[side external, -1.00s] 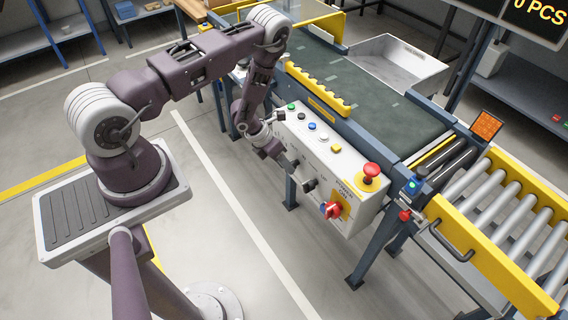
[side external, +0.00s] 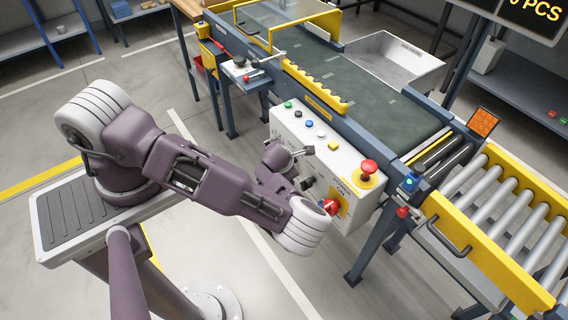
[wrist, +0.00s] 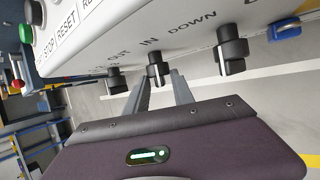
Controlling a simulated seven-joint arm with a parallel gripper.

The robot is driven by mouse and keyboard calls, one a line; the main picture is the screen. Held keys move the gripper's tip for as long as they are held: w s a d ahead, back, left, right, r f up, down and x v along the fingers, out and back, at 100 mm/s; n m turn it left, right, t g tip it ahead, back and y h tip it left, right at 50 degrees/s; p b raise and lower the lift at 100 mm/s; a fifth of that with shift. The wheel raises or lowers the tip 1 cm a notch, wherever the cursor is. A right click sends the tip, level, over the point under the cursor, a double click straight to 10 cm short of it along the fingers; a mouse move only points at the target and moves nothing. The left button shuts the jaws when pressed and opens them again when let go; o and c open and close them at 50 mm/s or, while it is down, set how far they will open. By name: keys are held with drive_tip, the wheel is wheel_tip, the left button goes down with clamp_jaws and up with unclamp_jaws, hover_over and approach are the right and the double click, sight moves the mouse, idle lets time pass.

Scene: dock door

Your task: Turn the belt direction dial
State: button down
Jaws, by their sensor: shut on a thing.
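The control box (side external: 283,127) has a row of black dials on its front face. In the wrist view, the middle dial (wrist: 155,58) is a black knob with a pale pointer line, near the labels "IN" and "DOWN". My gripper (wrist: 159,78) has one finger on each side of this dial and is shut on it. In the side view, my gripper (side external: 303,152) is at the front of the box. My wrist hides part of the panel there, so the held dial is hard to make out.
In the wrist view, one black dial (wrist: 115,80) is left of the held one and another (wrist: 231,50) right. A red rotary switch (side external: 331,206) and a red emergency stop (side external: 369,167) are to the right. The floor before the box is open.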

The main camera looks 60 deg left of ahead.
drive_tip(key=shift+s+f+y, duration=0.1)
drive_tip(key=shift+y, duration=0.2)
idle(0.4)
drive_tip(key=c, duration=1.5)
unclamp_jaws()
drive_tip(key=shift+o, duration=0.2)
wheel_tip(320, 180, up, 11)
drive_tip(key=s+d, duration=0.2)
drive_tip(key=shift+d, duration=0.15)
drive_tip(key=shift+w, duration=0.1)
